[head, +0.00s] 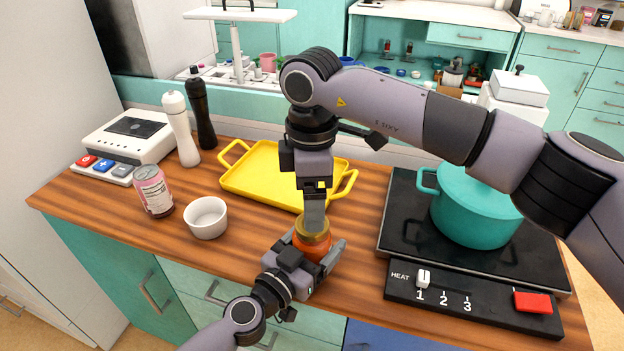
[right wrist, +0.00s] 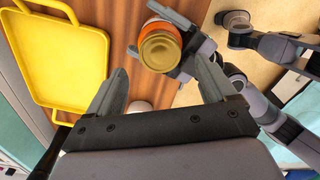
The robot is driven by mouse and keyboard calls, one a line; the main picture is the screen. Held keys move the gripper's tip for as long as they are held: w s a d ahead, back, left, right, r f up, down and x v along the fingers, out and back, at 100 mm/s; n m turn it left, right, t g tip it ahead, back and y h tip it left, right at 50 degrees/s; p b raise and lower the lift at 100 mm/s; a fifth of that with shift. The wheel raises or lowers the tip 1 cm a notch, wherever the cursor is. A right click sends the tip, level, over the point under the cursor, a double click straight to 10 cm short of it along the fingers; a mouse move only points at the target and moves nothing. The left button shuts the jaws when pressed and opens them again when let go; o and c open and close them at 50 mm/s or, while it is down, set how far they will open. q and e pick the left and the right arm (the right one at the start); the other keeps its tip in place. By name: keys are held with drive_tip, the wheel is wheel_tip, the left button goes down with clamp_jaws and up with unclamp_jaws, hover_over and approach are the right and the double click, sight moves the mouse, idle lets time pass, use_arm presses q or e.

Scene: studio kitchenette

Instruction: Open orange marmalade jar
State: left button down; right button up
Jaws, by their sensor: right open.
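The orange marmalade jar (head: 318,248) has an orange body and a gold lid (head: 313,227). It is near the counter's front edge, roughly upright. In the right wrist view the gold lid (right wrist: 160,51) faces the camera. My left gripper (head: 314,257) is shut on the jar's body, with a finger on either side. My right gripper (head: 314,222) points down right above the lid. Its jaws (right wrist: 162,68) are open and empty, with the lid ahead between the fingers. I cannot tell whether the jar touches the counter.
A yellow tray (head: 262,187) lies behind the jar. A white bowl (head: 206,218), a pink can (head: 153,191) and two mills stand to the left. A teal pot (head: 474,210) sits on the hob (head: 402,212) at right. Bare wood lies between bowl and jar.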

sight(312, 243)
drive_tip(key=shift+f, duration=2.35)
